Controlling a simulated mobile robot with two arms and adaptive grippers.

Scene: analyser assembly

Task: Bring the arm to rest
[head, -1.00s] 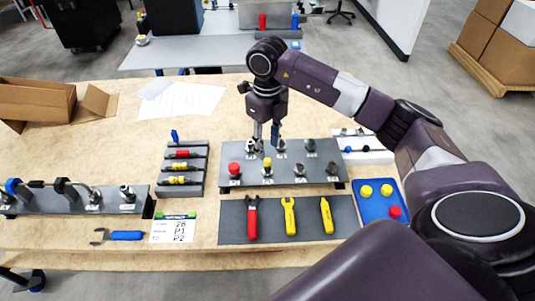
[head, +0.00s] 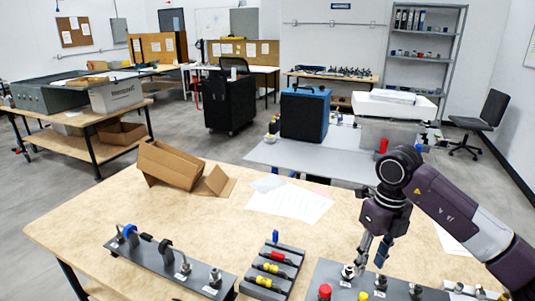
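My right arm comes in from the right edge, dark purple with a light grey band. My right gripper (head: 371,266) points down over the back part of the dark grey fitting plate (head: 328,273) at the bottom of the view. Its two fingers are apart with nothing visible between them. The fingertips are close to the metal fittings (head: 380,282) on the plate; I cannot tell whether they touch. My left arm and gripper are not in view.
An open cardboard box (head: 170,165) and papers (head: 290,202) lie farther back. The wooden tabletop between is clear.

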